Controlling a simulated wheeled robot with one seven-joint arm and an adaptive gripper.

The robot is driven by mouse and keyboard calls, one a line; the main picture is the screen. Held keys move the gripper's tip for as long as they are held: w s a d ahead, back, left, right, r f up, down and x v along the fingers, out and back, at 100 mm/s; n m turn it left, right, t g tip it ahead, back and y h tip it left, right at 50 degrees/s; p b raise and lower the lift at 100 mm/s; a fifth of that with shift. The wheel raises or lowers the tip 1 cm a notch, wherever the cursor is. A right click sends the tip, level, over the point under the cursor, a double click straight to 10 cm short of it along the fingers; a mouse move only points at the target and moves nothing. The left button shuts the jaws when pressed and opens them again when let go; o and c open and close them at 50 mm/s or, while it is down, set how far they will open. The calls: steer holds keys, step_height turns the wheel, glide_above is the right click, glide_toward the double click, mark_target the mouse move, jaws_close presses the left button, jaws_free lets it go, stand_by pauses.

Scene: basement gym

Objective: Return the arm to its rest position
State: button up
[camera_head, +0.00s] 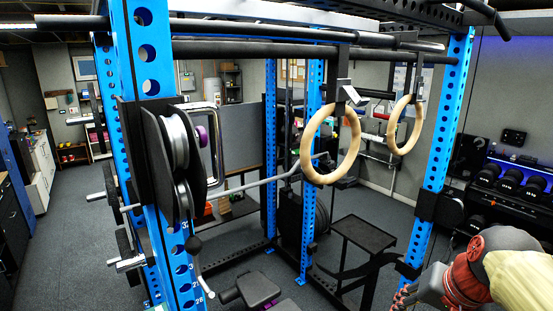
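At the lower right of the head view, a rounded cream link with red and dark grey joints enters the picture; it looks like part of my arm. It reaches down and left toward the bottom edge, where it is cut off. I cannot make out my gripper or its fingers, so whether it holds anything does not show.
A blue power rack (433,165) fills the middle, with two wooden rings (310,155) hanging from its bars. A black flat-topped stand (364,233) is inside. A dumbbell rack (520,185) stands at right. Open dark floor (75,240) lies at left.

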steer(key=s+a+f+n+b, duration=0.2)
steer(key=s+f+b, duration=0.1)
steer(key=f+b, duration=0.3)
steer(key=s+a+f+n+b, duration=0.2)
steer(key=f+b, duration=0.4)
steer(key=f, duration=0.5)
steer(key=s+a+f+n+b, duration=0.2)
steer(key=s+a+f+b, duration=0.2)
steer(key=f, duration=0.5)
steer(key=shift+s+a+t+b, duration=0.3)
steer(key=shift+s+b, duration=0.75)
steer(key=shift+b, duration=0.4)
